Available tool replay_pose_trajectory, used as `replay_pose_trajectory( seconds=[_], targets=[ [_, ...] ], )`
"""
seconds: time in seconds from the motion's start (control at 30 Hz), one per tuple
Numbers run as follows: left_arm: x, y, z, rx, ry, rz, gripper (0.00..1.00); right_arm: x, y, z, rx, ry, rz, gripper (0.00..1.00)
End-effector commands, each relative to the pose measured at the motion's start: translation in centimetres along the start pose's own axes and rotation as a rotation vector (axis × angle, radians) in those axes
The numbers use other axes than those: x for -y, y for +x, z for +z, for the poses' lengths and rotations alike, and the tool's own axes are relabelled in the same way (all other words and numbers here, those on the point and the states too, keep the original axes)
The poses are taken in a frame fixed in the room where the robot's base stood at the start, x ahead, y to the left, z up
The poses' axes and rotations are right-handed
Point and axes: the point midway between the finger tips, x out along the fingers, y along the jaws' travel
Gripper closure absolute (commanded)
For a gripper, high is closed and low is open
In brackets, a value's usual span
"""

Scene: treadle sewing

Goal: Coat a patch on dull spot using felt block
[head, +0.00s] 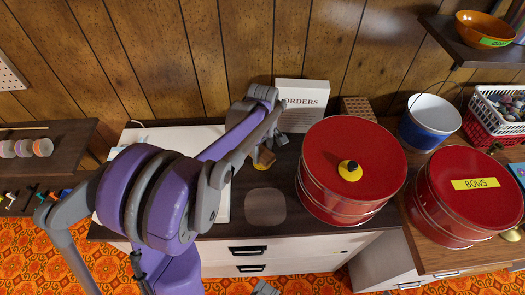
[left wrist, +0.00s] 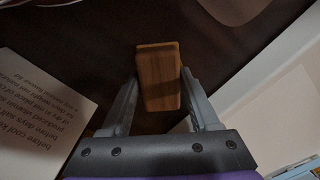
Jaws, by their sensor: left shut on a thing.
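The dull spot (head: 265,207) is a greyish rounded square on the dark cabinet top, and part of it shows at the top of the left wrist view (left wrist: 238,8). My left gripper (head: 266,148) is behind the spot, away from it. It is shut on the felt block (left wrist: 160,78), a brown wooden block with a lighter edge at its far end. The block also shows small below the gripper in the head view (head: 264,158). Its underside is hidden. A grey part at the bottom edge (head: 265,288) may be my right gripper, but its jaws cannot be made out.
A large red tin (head: 322,195) stands close right of the spot. A white box marked ORDERS (head: 303,98) stands behind, near my gripper. A second red tin (head: 455,220) marked BOWS and a blue bucket (head: 428,125) are farther right. White sheets lie left of the spot.

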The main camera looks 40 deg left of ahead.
Motion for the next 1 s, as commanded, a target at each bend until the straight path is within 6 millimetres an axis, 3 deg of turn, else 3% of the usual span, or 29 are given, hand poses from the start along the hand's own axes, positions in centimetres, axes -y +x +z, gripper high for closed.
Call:
replay_pose_trajectory(
  seconds=[0.8,1.0],
  targets=[
    [-0.1,-6.7,0.0,-0.001,0.000,0.002,0.83,0.0,-4.0,-3.0,-0.020,0.000,0.000,0.50],
    [0.0,-6.9,0.0,-0.001,0.000,0.001,0.83,0.0,-4.1,-3.0,-0.020,0.000,0.000,0.50]
  ],
)
